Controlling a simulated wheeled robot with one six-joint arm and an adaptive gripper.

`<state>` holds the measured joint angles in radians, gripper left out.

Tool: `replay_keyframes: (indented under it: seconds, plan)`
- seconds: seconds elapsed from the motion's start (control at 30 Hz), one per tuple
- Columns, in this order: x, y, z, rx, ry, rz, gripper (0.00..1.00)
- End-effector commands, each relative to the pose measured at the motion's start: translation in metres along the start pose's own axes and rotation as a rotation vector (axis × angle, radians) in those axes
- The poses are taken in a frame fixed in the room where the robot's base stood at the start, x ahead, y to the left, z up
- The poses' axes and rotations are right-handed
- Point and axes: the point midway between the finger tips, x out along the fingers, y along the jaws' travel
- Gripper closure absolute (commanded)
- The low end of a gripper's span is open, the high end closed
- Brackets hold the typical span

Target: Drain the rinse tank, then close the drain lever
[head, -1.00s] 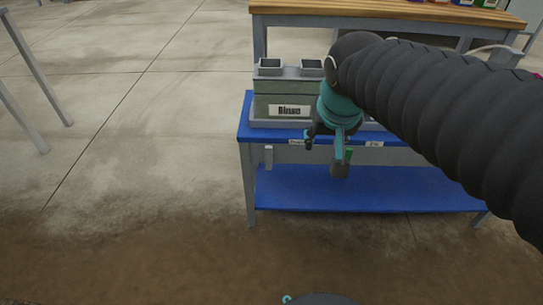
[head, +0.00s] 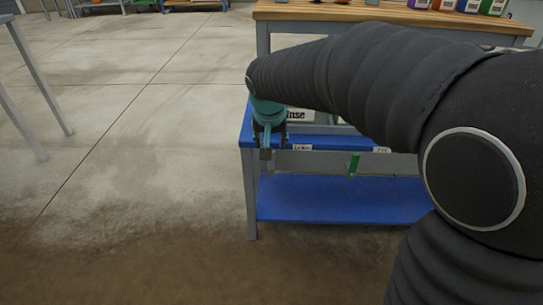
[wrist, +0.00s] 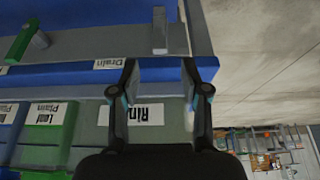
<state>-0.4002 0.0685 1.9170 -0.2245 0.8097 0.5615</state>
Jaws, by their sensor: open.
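The rinse tank is a grey-green box on the blue bench. In the head view my arm covers most of it, leaving part of its label (head: 299,115); its wall also shows in the wrist view (wrist: 90,130). A grey lever (wrist: 160,30) hangs below the bench's front edge, near a label reading "Drain" (wrist: 107,63). My gripper (head: 265,152) is open and empty in front of the bench's left corner. In the wrist view the lever lies beyond the gap between my fingertips (wrist: 160,66), apart from them.
A green handle (head: 353,165) hangs farther right under the bench edge, near a second label. The blue lower shelf (head: 340,200) is empty where visible. A wooden-topped table (head: 390,14) with bottles stands behind.

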Motion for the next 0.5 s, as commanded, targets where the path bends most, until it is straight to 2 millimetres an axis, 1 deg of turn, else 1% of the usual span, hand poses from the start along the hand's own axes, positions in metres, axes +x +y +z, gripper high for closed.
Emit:
replay_keyframes:
  seconds: [0.03, 0.2, 0.4, 0.5]
  plan:
    - [0.012, 0.000, 0.001, 0.000, -0.003, 0.002, 0.54]
    - [0.043, 0.000, 0.001, 0.000, -0.003, 0.001, 0.54]
    - [0.069, 0.000, 0.001, 0.000, -0.002, 0.001, 0.54]
    - [0.076, 0.000, 0.000, 0.000, -0.001, 0.000, 0.54]
